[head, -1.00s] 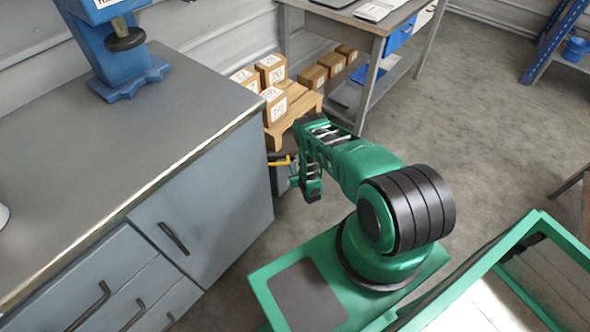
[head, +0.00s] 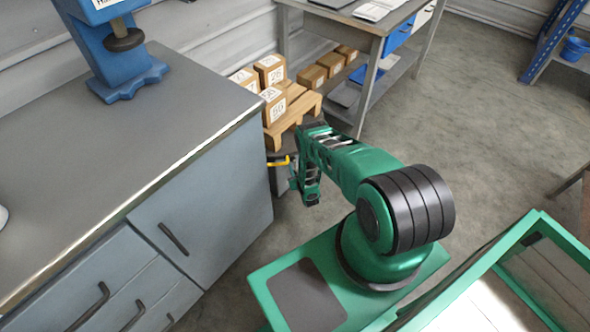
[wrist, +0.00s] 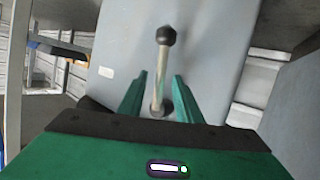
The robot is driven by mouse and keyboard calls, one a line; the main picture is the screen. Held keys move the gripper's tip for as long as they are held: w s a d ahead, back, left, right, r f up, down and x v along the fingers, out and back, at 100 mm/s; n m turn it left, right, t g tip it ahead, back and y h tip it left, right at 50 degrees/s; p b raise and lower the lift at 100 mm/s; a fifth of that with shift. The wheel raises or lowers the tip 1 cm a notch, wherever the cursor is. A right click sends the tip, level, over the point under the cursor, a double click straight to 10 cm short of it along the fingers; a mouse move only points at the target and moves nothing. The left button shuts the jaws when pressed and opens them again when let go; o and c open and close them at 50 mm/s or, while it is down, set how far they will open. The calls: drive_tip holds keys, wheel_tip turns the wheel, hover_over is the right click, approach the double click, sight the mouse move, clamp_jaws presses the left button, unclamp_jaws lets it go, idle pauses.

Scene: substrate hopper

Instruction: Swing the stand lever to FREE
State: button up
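The stand lever (wrist: 161,75) shows in the wrist view as a pale metal rod with a black ball knob at its upper end and a dark round base at its lower end. It rises from a smooth grey panel (wrist: 215,50). My gripper (wrist: 159,77) is open, with one green finger on each side of the rod and a visible gap on both sides. The knob lies beyond the fingertips in the picture. A small white label (wrist: 106,72) sits on the panel to the left; its text is unreadable. In the head view my gripper (head: 294,176) is beside a yellow bar (head: 278,162), and the lever cannot be made out.
A grey cabinet bench (head: 205,200) stands left of my arm, with a blue machine (head: 115,60) on top. Labelled boxes (head: 272,70) rest on and behind a wooden pallet (head: 290,117). A workbench (head: 350,22) stands behind. Open floor lies to the right.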

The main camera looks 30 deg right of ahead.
drive_tip(key=v, duration=1)
drive_tip(key=shift+s, duration=0.35)
drive_tip(key=shift+a+r, duration=0.1)
